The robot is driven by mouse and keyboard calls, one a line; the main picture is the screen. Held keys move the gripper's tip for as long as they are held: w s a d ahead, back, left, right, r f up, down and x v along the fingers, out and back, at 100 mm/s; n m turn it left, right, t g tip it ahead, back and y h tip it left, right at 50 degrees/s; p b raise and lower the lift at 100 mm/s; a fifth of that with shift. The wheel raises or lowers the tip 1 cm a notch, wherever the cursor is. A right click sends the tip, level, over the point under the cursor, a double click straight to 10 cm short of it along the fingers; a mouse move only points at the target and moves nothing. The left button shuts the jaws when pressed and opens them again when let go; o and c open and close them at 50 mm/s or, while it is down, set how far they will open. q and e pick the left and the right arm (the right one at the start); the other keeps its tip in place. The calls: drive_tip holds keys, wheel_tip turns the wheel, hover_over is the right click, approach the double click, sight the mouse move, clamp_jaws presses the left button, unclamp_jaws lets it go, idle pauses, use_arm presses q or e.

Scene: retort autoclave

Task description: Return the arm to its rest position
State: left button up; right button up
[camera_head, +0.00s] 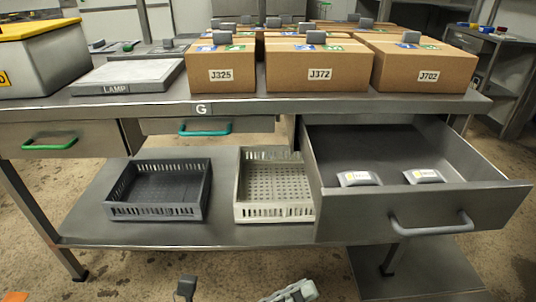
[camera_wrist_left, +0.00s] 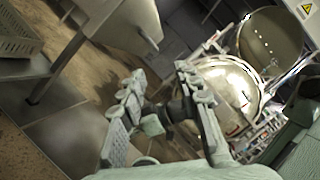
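My left gripper (camera_head: 292,291) shows only in part at the bottom edge of the head view, in front of the bench. In the left wrist view its two fingers stand apart with nothing between them, so the left gripper (camera_wrist_left: 160,78) is open and empty. It is clear of the bench and drawer. My right gripper is in neither view.
The bench (camera_head: 160,110) carries several cardboard boxes (camera_head: 318,70) and a lamp panel (camera_head: 128,76). An open drawer (camera_head: 420,217) juts forward at right, holding two packets (camera_head: 359,178). A dark crate (camera_head: 160,210) and a pale crate (camera_head: 275,213) sit on the lower shelf.

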use_arm(q)
drive_tip(key=w+a+f+n+t+y, duration=0.4)
drive_tip(key=w+a+n+t+y, duration=0.4)
drive_tip(key=w+n, duration=0.5)
drive_tip(key=w+a+f+n+g+y+p, duration=0.1)
drive_tip(key=w+a+f+n+y, duration=0.2)
drive_tip(key=a+f+n+y, duration=0.55)
drive_tip(key=s+a+f+n+g+y+p, duration=0.1)
drive_tip(key=s+a+f+n+g+y, duration=0.3)
drive_tip(key=s+a+f+n+g, duration=0.7)
drive_tip(key=s+a+f+n, duration=0.3)
drive_tip(key=s+f, duration=0.2)
drive_tip(key=s, duration=0.1)
drive_tip(key=shift+s+f+n+g, duration=0.2)
drive_tip(key=shift+s+n+g, duration=0.05)
drive_tip(key=shift+n+g, duration=0.1)
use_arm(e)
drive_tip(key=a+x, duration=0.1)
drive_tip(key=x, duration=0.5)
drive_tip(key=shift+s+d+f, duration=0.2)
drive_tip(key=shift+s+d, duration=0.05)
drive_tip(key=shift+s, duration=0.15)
